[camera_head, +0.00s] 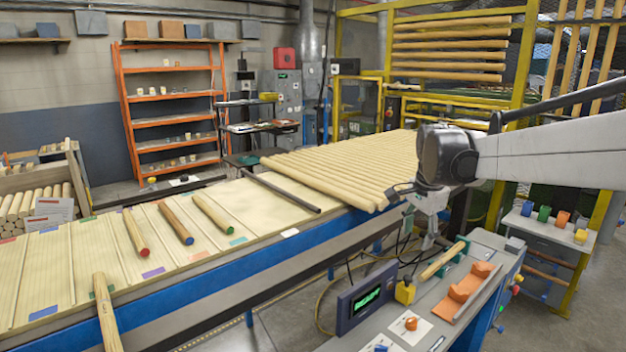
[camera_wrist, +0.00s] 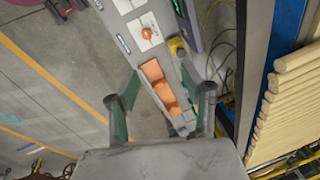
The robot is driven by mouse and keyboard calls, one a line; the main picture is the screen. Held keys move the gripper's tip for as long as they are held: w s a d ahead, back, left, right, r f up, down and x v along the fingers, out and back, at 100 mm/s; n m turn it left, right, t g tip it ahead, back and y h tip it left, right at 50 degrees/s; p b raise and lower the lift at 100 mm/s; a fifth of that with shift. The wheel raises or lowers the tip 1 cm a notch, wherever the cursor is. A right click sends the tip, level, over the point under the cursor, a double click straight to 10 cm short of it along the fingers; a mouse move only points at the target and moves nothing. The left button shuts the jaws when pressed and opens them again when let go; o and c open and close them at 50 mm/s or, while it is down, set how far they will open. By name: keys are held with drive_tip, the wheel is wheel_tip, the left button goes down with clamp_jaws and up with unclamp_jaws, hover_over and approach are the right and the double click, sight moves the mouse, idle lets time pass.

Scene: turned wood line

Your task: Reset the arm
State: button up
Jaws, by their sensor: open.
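My arm reaches in from the right in the head view. My gripper (camera_head: 430,242) hangs down from its end, above the back part of the grey bench (camera_head: 405,328). In the wrist view my gripper (camera_wrist: 160,82) shows two green fingers spread wide apart, with nothing held between them. An orange cradle (camera_wrist: 160,82) on the bench shows beyond and between the fingers. A short pale dowel (camera_head: 443,261) lies on the bench in green supports, near and below my gripper in the head view. My wrist housing hides the lower part of the wrist view.
A slatted table (camera_head: 258,215) carries three dowels with coloured ends and a tapered piece in front. A row of pale rods (camera_head: 340,165) lies behind my gripper. A display box (camera_head: 366,297) and yellow control (camera_head: 405,292) stand on the bench. A yellow frame (camera_head: 525,60) stands behind.

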drive_tip(key=s+a+r+n+t, duration=0.1)
drive_tip(key=s+a+n, duration=0.15)
drive_tip(key=s, duration=0.65)
drive_tip(key=s+a+r+n+t, duration=0.1)
drive_tip(key=s+n, duration=0.3)
drive_tip(key=s, duration=0.5)
drive_tip(key=s+a+f+n+t, duration=0.1)
drive_tip(key=s+f+n, duration=0.2)
drive_tip(key=s, duration=0.4)
drive_tip(key=s+f+n+t, duration=0.1)
drive_tip(key=s+f+n, duration=0.2)
drive_tip(key=s, duration=0.3)
drive_tip(key=shift+s+a+f+t, duration=0.15)
drive_tip(key=shift+s+a+t, duration=0.2)
drive_tip(key=shift+a+t, duration=0.05)
